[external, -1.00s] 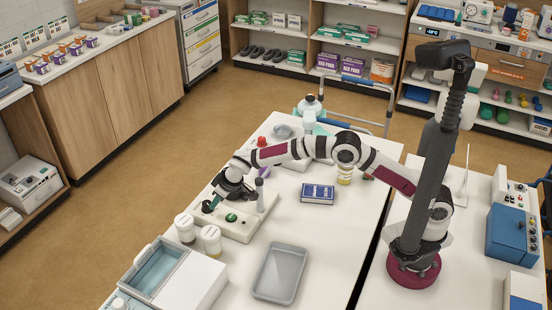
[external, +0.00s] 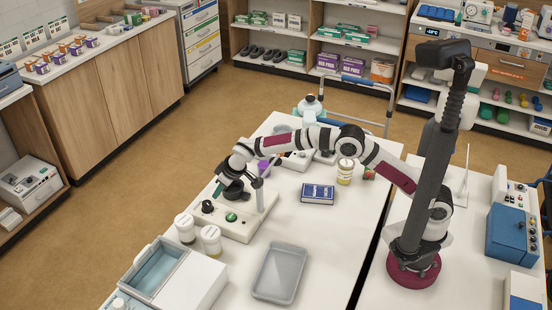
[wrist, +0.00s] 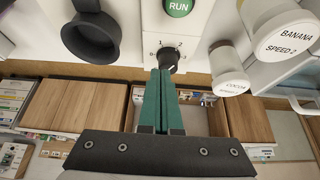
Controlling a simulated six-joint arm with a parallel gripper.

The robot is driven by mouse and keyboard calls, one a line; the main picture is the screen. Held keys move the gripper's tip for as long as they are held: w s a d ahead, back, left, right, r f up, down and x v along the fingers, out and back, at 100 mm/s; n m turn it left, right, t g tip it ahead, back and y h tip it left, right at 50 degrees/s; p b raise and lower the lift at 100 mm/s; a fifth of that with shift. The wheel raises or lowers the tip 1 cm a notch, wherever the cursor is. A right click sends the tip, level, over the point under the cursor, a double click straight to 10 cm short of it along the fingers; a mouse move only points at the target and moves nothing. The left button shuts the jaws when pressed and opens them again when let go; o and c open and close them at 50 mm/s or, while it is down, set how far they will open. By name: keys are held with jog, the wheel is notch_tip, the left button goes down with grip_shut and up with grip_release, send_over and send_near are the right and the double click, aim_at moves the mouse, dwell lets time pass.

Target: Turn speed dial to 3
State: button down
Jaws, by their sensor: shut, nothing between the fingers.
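The speed dial (external: 207,206) is a black knob at the left end of a pale machine base (external: 236,232). In the wrist view the dial (wrist: 167,57) sits on a white panel with small numerals, 1 and 2 legible, above it. Its setting is too small to read surely. My gripper (external: 217,190) has teal fingers pressed together, empty, above the dial in the external view. In the wrist view the gripper's fingertips (wrist: 160,71) overlap the lower edge of the dial; they look apart from it, raised off the base.
A green RUN button (external: 231,217) is beside the dial, and a black ring holder (wrist: 90,38) is near my fingers. Two white jars (external: 185,228) (external: 211,240) stand close left and in front. A grey tray (external: 279,273) and blue box (external: 318,194) lie to the right.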

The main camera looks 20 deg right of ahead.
aim_at(212, 210)
jog(key=shift+f, duration=1.95)
jog(key=shift+w+a, duration=0.1)
jog(key=shift+a, duration=0.2)
jog(key=shift+s+a, duration=0.2)
jog(key=shift+s, duration=0.15)
jog(key=shift+s+a, duration=0.45)
jog(key=shift+a, duration=0.1)
